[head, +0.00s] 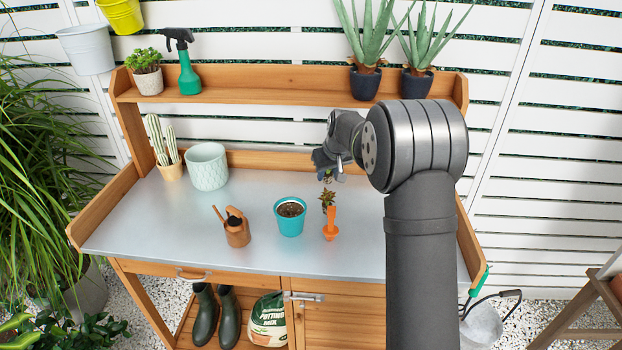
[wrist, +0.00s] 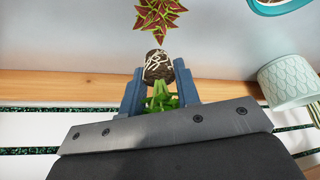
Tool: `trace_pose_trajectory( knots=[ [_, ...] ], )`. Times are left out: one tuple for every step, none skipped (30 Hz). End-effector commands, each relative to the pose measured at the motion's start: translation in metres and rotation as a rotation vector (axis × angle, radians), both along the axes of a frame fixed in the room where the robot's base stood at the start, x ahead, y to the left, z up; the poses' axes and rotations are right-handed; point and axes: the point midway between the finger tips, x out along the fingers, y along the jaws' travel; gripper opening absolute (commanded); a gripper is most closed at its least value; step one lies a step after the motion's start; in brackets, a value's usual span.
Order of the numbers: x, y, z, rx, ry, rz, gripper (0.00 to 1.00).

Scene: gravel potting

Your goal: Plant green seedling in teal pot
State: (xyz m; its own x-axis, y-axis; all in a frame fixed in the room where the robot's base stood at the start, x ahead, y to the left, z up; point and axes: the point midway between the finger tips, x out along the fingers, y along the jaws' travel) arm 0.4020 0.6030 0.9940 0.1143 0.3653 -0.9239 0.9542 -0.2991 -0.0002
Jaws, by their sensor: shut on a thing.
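My gripper (head: 329,166) is over the right half of the bench. In the wrist view the gripper (wrist: 159,88) is shut on the green seedling (wrist: 160,103). Its leaves are between the fingers, and its dark root plug with pale roots (wrist: 157,66) points out past the fingertips. In the head view the seedling (head: 328,177) is small and hard to make out. The teal pot (head: 290,225), filled with dark soil, stands upright on the bench, left of and nearer than the gripper. Its rim shows at the top right in the wrist view (wrist: 285,9).
A reddish-green plant (head: 327,199) is below the gripper, close behind an orange object (head: 331,224). A terracotta pot with tools (head: 237,233) stands left of the teal pot. A pale green pot (head: 207,168) and a cactus (head: 166,155) stand at back left.

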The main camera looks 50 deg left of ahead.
Motion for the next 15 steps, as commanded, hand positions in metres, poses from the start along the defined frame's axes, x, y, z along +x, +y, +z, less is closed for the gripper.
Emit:
trace_pose_trajectory(
  knots=[
    [0.004, -0.005, 0.004, 0.002, -0.001, -0.002, 0.08],
    [0.005, -0.007, 0.006, 0.001, 0.000, -0.002, 0.08],
    [0.004, -0.009, 0.008, 0.001, -0.001, 0.000, 0.08],
    [0.002, -0.010, 0.010, 0.000, 0.000, 0.001, 0.08],
    [-0.002, -0.011, 0.013, 0.001, -0.001, 0.002, 0.08],
    [-0.009, -0.010, 0.016, 0.001, -0.001, 0.003, 0.08],
    [-0.017, -0.009, 0.019, 0.000, -0.001, 0.005, 0.08],
    [-0.026, -0.008, 0.022, 0.000, 0.000, 0.006, 0.08],
    [-0.040, -0.007, 0.026, -0.001, -0.002, 0.007, 0.08],
    [-0.051, -0.006, 0.029, -0.001, 0.000, 0.007, 0.08],
    [-0.061, -0.005, 0.032, -0.001, 0.000, 0.007, 0.08],
    [-0.076, -0.005, 0.036, -0.002, -0.001, 0.008, 0.08],
    [-0.086, -0.005, 0.039, -0.001, 0.000, 0.007, 0.08],
    [-0.095, -0.005, 0.041, -0.002, 0.000, 0.007, 0.08],
    [-0.108, -0.005, 0.044, -0.001, 0.000, 0.007, 0.08]
  ],
)
